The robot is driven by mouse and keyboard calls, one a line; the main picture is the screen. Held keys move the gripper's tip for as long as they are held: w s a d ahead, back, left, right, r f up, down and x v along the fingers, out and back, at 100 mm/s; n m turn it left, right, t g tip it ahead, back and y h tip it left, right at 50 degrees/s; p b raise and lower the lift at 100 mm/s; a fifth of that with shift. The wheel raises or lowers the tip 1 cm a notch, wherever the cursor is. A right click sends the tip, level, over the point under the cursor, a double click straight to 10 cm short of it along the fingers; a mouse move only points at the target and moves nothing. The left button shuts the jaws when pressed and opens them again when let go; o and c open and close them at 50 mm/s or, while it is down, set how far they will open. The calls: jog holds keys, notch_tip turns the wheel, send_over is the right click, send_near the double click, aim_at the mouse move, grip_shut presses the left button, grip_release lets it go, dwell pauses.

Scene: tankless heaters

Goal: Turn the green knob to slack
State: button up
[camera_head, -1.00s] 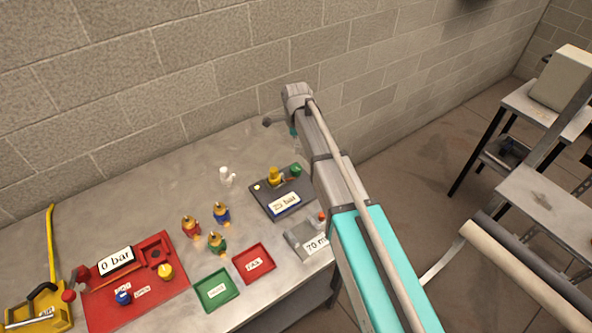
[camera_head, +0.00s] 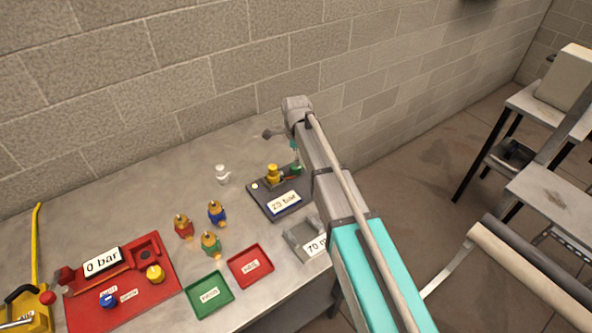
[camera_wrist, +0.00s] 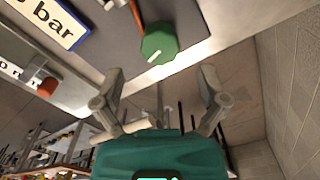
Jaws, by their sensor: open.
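The green knob (camera_head: 296,168) sits at the right end of the dark plate (camera_head: 262,200) with a "bar" display (camera_head: 284,203), partly behind my arm in the head view. In the wrist view the green knob (camera_wrist: 158,42) is faceted, with a pale pointer line toward its lower left. My gripper (camera_wrist: 160,92) is open, one finger either side of the line to the knob. The knob lies beyond the fingertips and is not gripped. In the head view my gripper is mostly hidden behind my arm.
A yellow fitting (camera_head: 273,174) stands beside the knob. A grey device (camera_head: 303,240) with a "70" label is nearer the front edge. Several brass-topped pieces, a green tray (camera_head: 209,295), a red tray (camera_head: 250,267) and a red panel (camera_head: 125,300) lie left. The block wall is behind.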

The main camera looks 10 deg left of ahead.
aim_at(296, 168)
jog(key=shift+f+b, duration=2.05)
jog(key=shift+f, duration=0.3)
jog(key=c, duration=1.1)
jog(key=shift+c, duration=0.2)
